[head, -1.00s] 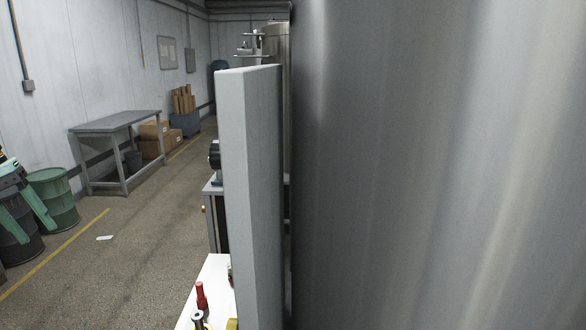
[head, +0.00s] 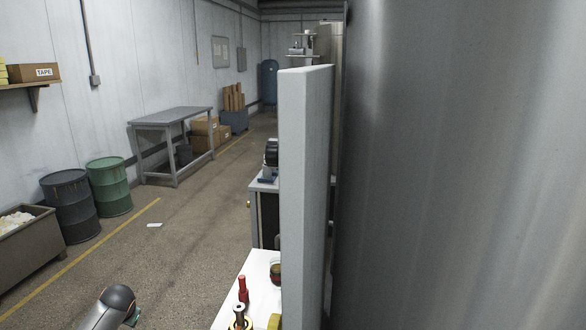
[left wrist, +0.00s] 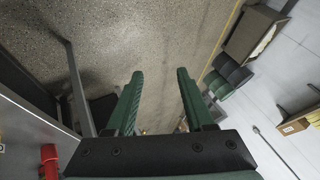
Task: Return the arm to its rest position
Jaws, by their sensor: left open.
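My left gripper (left wrist: 160,78) shows in the left wrist view as two green fingers on a dark palm. They stand apart with nothing between them, over bare floor in the picture. My right arm and gripper are in neither view.
A white table (head: 229,303) carries a red item (head: 243,288). A tall pale panel (head: 302,190) and a large steel cylinder (head: 460,180) block the right. Drums (head: 110,187) and a grey bench (head: 172,118) stand left.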

